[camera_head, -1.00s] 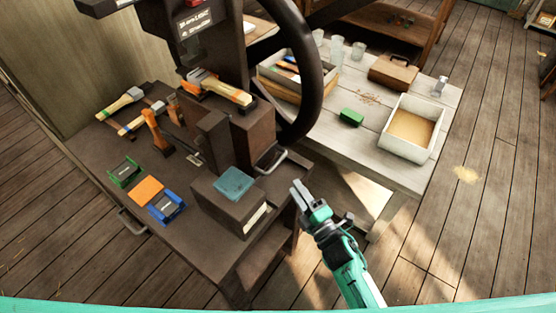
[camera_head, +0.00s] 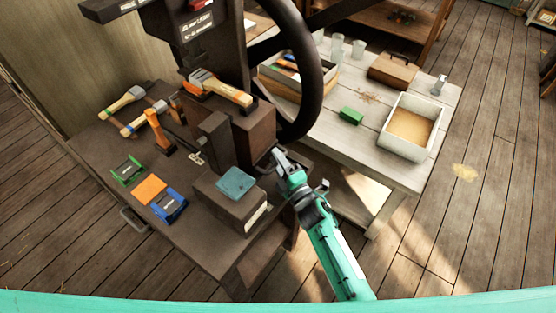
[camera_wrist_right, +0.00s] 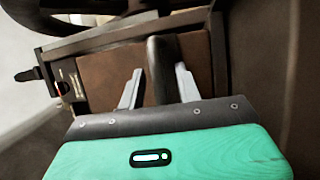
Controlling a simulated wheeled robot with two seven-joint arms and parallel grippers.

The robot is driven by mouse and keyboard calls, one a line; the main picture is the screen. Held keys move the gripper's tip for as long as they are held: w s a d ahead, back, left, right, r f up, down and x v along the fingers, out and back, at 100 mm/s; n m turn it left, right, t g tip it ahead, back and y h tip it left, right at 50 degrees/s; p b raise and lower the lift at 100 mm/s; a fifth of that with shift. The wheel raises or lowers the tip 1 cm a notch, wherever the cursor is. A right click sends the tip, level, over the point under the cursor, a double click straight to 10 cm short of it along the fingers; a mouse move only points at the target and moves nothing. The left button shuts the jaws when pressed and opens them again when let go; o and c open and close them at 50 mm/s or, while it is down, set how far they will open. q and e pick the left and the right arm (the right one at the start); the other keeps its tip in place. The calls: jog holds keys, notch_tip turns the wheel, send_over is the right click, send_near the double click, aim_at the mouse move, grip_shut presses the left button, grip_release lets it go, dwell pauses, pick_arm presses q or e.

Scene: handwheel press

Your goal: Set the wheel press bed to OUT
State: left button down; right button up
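The wheel press has a large dark handwheel (camera_head: 318,75) and an upright column with a label plate. Its brown bed block (camera_head: 255,130) stands below the wheel on the dark bench. My right gripper (camera_head: 279,156) is at the right side of this block, where the bed's handle is largely hidden by the fingers. In the right wrist view, my right gripper (camera_wrist_right: 160,80) is open, with a dark bar (camera_wrist_right: 160,65), apparently the handle, between its fingers. Gaps show on both sides of the bar. My left gripper is not in view.
The dark bench (camera_head: 205,235) holds a box with a teal pad (camera_head: 236,182), several hammers, and green, orange and blue items at left. A pale table (camera_head: 375,160) with a white tray (camera_head: 438,148) stands behind at right. Open floor lies at right.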

grip_shut()
jog(key=shift+s+d, duration=0.1)
jog(key=s+d+p, duration=0.1)
jog(key=s+d, duration=0.7)
jog(key=d, duration=0.3)
jog(key=s+d+p, duration=0.1)
jog(key=s+d, duration=0.7)
jog(key=d, duration=0.3)
jog(key=shift+s+d, duration=0.2)
jog(key=shift+d, duration=0.15)
jog(key=shift+f, duration=0.1)
jog(key=shift+c, duration=1.5)
grip_release()
jog(key=o, duration=0.3)
jog(key=shift+s+d, duration=0.1)
jog(key=shift+d, duration=0.05)
